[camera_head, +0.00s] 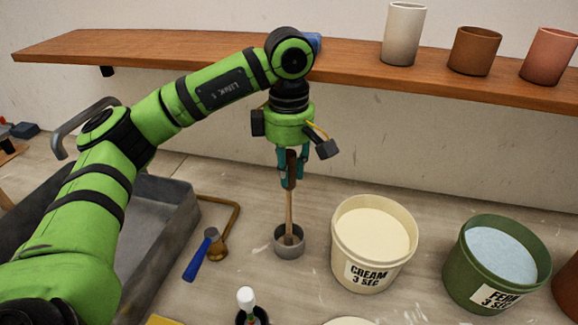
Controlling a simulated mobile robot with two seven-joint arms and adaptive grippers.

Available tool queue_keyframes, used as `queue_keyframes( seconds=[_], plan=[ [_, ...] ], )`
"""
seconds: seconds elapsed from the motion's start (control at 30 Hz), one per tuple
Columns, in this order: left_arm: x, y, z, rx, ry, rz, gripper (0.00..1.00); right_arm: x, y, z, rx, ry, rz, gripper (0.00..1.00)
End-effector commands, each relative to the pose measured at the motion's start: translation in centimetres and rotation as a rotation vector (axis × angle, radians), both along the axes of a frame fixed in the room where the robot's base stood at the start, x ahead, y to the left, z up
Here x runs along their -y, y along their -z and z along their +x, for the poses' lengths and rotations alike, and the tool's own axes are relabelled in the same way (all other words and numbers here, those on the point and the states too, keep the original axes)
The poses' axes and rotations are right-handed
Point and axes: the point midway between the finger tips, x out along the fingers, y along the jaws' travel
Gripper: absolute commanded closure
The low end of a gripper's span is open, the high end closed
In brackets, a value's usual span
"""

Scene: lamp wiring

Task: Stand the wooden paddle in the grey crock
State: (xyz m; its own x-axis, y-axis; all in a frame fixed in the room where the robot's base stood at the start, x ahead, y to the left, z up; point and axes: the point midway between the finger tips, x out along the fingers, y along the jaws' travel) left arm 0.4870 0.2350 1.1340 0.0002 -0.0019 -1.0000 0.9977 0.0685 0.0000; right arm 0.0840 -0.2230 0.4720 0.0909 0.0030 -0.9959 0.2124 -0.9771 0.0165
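The wooden paddle (289,212) stands nearly upright, with a dark handle at the top and a paler shaft below. Its lower end is inside the small grey crock (289,248), hidden by the crock's wall; I cannot tell whether it touches the bottom. My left gripper (291,183) points straight down above the crock. Its teal fingers are on both sides of the dark handle and look shut on it. My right gripper is not in view.
A cream bucket (372,279) and a green bucket (470,287) stand right of the crock. A blue-handled tool (201,254) lies to its left, near a grey basin (178,215). A wooden shelf (350,62) with several cups runs behind. A white-tipped item (246,299) stands in front.

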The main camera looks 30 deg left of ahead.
Motion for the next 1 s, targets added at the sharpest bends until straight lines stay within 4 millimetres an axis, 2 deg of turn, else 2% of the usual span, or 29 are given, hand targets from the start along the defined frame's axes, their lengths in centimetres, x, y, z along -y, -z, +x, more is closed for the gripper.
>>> queue_keyframes(
  seconds=[0.07, 0.47, 0.57, 0.73, 1.0],
  plan=[
    [0.0, 0.0, 0.0, 0.000, 0.000, 0.000, 0.47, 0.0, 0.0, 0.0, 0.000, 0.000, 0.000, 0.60],
    [0.0, -0.5, 0.0, 0.001, 0.000, 0.000, 0.47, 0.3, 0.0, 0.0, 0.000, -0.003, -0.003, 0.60],
    [0.1, -1.8, 0.1, 0.004, 0.000, -0.001, 0.47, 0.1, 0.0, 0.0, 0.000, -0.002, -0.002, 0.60],
    [0.0, -5.5, 0.1, 0.007, -0.001, -0.001, 0.47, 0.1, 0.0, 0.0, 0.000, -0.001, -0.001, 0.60],
    [0.0, -9.9, 0.0, 0.005, -0.001, 0.000, 0.47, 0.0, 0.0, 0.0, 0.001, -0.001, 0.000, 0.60]
  ],
)
